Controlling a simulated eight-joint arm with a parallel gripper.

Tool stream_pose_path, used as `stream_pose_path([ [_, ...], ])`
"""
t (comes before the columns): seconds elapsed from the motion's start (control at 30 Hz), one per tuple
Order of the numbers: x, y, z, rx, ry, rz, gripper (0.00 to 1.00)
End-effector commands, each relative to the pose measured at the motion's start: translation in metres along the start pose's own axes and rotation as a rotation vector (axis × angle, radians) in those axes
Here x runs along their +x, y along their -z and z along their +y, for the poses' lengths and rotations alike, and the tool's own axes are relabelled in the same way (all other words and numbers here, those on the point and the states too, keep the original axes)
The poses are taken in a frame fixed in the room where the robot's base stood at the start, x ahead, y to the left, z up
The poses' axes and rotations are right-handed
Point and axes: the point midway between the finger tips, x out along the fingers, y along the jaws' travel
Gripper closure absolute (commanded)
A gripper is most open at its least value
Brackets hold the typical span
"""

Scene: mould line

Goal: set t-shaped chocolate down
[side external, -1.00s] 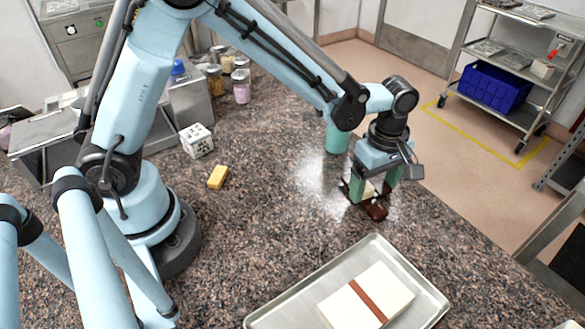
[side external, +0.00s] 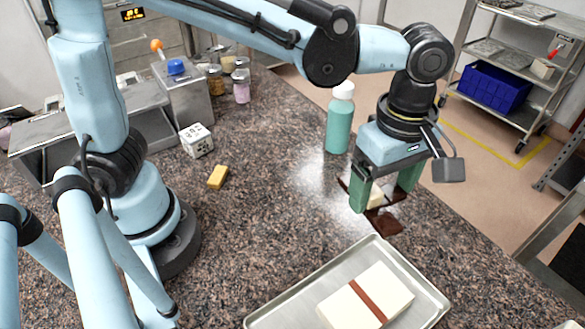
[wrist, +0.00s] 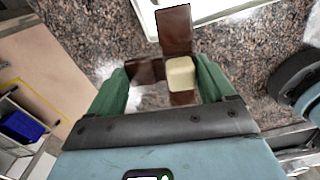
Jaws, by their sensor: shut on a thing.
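The t-shaped chocolate (side external: 383,222) is dark brown with a cream block (side external: 376,197) at its middle. It also shows in the wrist view (wrist: 175,32), with one long arm pointing to the picture's top and a shorter arm toward the left finger. My gripper (side external: 382,198) points down, its green fingers shut on the chocolate. The chocolate appears held above the speckled counter (side external: 270,215); the exact gap is hard to tell. The fingers hide part of it in the side view.
A metal tray (side external: 268,312) holding a white block with a brown band (side external: 367,298) lies in front. A teal bottle (side external: 339,125) stands close behind my gripper. A yellow block (side external: 218,177) and a white patterned cube (side external: 196,140) stand left. The middle counter is clear.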

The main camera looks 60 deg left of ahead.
Motion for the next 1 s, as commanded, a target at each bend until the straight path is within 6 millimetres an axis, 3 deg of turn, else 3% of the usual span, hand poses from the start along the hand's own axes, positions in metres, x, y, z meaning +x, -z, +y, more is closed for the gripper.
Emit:
stream_pose_path([
  [0.3, -0.067, 0.000, -0.001, 0.000, 0.000, 0.000, 0.59],
  [0.53, -0.099, 0.001, 0.000, -0.003, 0.000, 0.000, 0.59],
  [0.77, -0.096, 0.049, 0.027, -0.128, 0.000, 0.000, 0.59],
  [0.87, -0.097, 0.077, 0.039, -0.195, -0.001, 0.000, 0.59],
  [1.0, -0.097, 0.131, 0.054, -0.316, -0.001, 0.001, 0.59],
])
